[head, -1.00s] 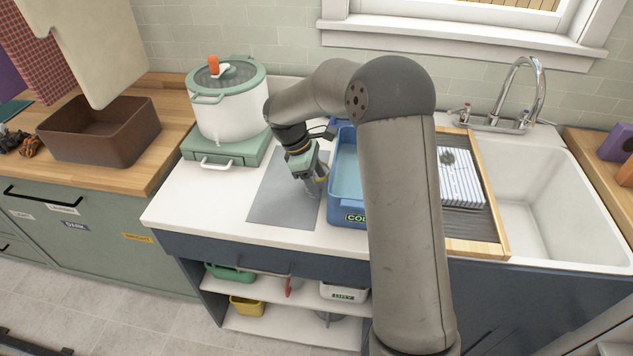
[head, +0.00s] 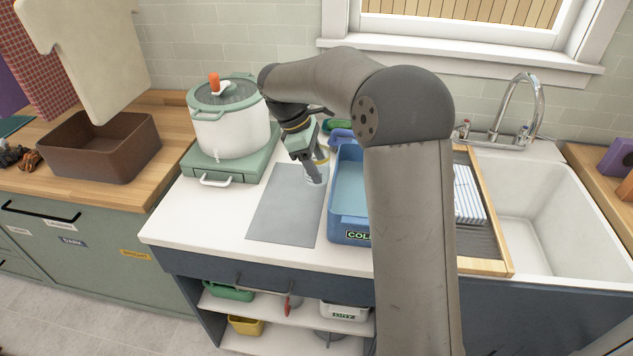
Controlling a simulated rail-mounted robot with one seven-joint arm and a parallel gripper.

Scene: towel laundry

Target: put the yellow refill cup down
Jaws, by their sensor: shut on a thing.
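My gripper (head: 313,170) points down over the back right part of the grey mat (head: 283,215), just left of the blue tub. It is shut on the yellow refill cup (head: 322,160), of which only a small yellow part shows beside the fingers. The fingers and wrist hide most of the cup. I cannot tell whether the cup touches the mat or hangs above it.
The blue tub (head: 349,237) stands close to the right of my gripper, partly behind my arm. A white pot (head: 230,135) stands on a green base (head: 218,170) at the left. The front of the mat is clear. A sink (head: 535,215) lies far right.

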